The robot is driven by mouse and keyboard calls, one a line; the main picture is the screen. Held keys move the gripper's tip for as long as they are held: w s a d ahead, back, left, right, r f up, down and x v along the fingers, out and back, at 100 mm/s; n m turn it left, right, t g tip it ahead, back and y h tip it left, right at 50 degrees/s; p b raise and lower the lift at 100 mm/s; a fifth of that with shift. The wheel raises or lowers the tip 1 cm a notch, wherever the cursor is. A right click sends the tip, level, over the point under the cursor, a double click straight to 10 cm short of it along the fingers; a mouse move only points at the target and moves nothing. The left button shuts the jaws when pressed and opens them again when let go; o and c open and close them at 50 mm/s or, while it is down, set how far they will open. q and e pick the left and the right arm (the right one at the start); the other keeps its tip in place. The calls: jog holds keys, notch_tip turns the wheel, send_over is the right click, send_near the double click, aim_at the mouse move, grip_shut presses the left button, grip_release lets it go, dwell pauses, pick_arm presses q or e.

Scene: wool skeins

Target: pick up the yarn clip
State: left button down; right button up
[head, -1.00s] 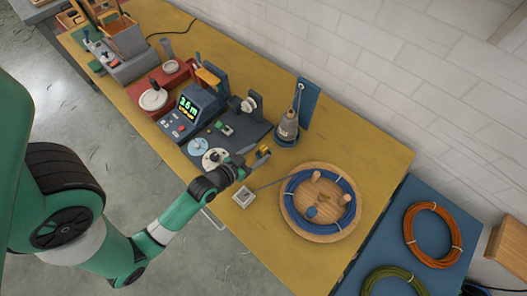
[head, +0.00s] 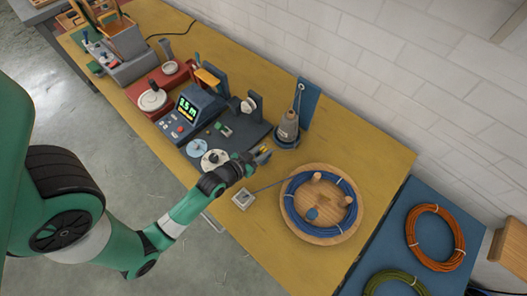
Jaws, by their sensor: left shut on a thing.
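A small yellow piece, which looks like the yarn clip (head: 265,151), is at the tip of my left gripper (head: 258,157), beside the dark base of the winding machine. My left gripper is shut on it, and its fingers hide part of it. I cannot tell whether the piece still touches the machine or the table. My right gripper is not in view.
A round wooden winder (head: 323,231) with pegs and a blue skein (head: 292,208) lies right of my gripper. A blue strand runs from it past a small square plate (head: 243,198). Orange (head: 437,262) and green skeins lie on a blue surface.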

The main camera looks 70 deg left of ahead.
aim_at(262, 150)
pick_arm(q)
jog(key=r, duration=0.1)
jog(key=r+p, duration=0.1)
jog(key=r, duration=0.1)
jog(key=r+p, duration=0.1)
jog(key=shift+s+d+r, duration=0.15)
jog(key=shift+s+r, duration=0.1)
jog(key=shift+s, duration=0.1)
jog(key=w+r+p+v, duration=0.1)
jog(key=r+p+v, duration=0.1)
jog(key=v, duration=1.3)
jog(key=shift+s+r+p, duration=0.2)
jog(key=shift+r+p, duration=0.3)
jog(key=shift+p, duration=0.4)
